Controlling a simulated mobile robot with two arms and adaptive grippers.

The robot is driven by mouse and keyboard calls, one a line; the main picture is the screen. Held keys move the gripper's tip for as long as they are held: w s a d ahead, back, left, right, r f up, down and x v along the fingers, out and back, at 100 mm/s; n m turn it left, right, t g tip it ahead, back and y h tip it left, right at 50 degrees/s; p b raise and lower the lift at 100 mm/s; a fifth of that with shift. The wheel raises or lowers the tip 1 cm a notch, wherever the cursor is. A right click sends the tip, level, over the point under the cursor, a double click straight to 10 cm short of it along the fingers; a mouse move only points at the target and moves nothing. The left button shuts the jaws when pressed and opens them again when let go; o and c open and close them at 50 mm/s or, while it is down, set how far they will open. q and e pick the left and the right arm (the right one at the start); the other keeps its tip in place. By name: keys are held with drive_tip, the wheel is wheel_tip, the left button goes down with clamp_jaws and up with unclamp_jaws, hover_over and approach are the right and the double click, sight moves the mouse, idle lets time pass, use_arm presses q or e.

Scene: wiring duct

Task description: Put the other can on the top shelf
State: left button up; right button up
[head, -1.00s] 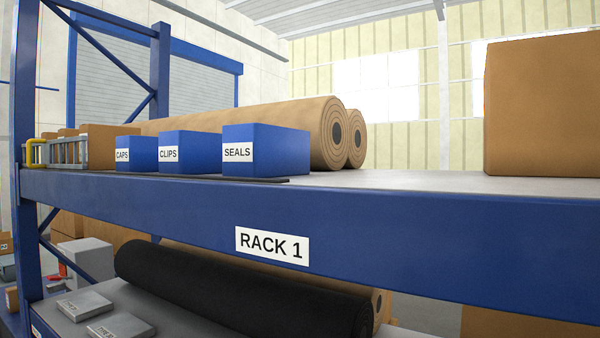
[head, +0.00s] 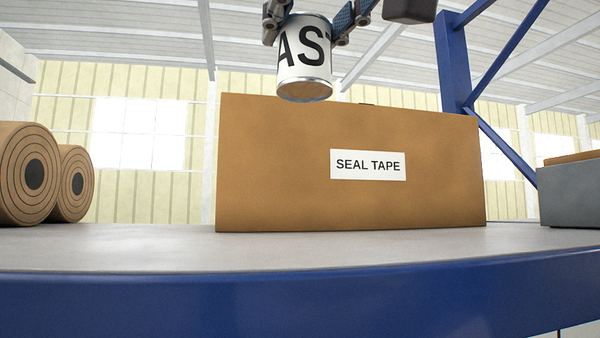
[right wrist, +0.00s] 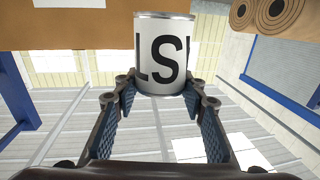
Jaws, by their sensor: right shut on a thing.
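A white can (head: 305,62) with large black letters, "AS" readable, hangs upright at the top of the head view. My right gripper (head: 308,22) is shut on its sides, with a finger at the left and right. The can's silver bottom rim is well above the top shelf (head: 130,245) and overlaps the upper edge of the box behind it. The right wrist view also shows the can (right wrist: 165,55) between both fingertips (right wrist: 160,96), with "LS" readable. No second can shows. My left gripper is not in view.
A large cardboard box (head: 280,175) labelled SEAL TAPE stands on the shelf. Brown rolls (head: 30,172) lie at left; a grey bin (head: 570,195) stands at far right. A blue upright (head: 453,60) rises behind the box.

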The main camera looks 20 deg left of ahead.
sight(318, 56)
drive_tip(key=f, duration=0.4)
drive_tip(key=shift+s+d+f, duration=0.15)
drive_tip(key=shift+d+f, duration=0.15)
drive_tip(key=shift+f, duration=0.05)
wheel_tip(318, 56, down, 9)
drive_tip(key=shift+a+f+p, duration=0.1)
drive_tip(key=shift+f+p, duration=0.05)
drive_tip(key=shift+p, duration=0.45)
drive_tip(key=shift+f, duration=0.45)
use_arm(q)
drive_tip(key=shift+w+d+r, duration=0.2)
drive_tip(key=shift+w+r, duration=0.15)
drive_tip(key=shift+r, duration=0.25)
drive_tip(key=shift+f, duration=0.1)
